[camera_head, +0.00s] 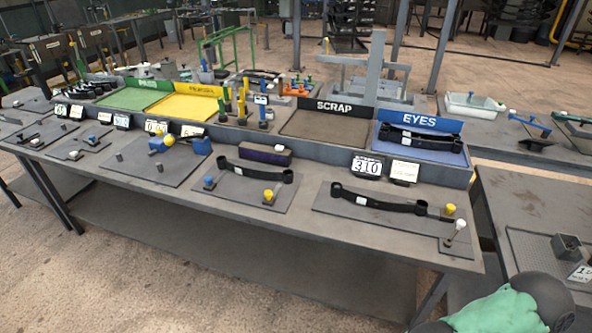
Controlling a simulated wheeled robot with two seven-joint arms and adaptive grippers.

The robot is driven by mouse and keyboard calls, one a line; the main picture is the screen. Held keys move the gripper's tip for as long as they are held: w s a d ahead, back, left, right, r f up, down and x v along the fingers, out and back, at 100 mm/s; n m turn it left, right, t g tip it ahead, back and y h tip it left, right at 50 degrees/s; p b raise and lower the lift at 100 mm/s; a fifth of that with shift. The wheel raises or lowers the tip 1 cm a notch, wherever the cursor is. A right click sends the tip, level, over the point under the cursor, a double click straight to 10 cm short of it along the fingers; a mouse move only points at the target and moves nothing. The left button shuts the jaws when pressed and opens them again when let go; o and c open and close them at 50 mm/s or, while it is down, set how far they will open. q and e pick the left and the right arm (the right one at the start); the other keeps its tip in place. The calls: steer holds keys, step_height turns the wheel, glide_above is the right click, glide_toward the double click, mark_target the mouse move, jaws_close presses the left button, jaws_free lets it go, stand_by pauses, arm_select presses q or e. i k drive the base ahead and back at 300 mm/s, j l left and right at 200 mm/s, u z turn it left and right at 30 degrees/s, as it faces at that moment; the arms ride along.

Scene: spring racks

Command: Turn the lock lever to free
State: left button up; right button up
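A small lever with a white knob (460,224) stands on a small plate (457,246) at the right front corner of the table. It leans slightly; no label tells whether it is locked or free. Another lever-like part, a yellow ball (169,140) by blue blocks (201,146), sits on a plate further left. I cannot tell for certain which one is the lock lever. A green and dark part of my arm (500,308) shows at the bottom right, apart from the table's levers. Neither gripper's fingers are in view.
A black leaf spring (378,204) lies beside a yellow knob (449,210), near the white-knobbed lever. Another spring (255,171) lies further left. A side table (525,205) stands right, across a gap.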

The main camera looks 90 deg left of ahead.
mark_target(461, 223)
steer(key=u, duration=2.85)
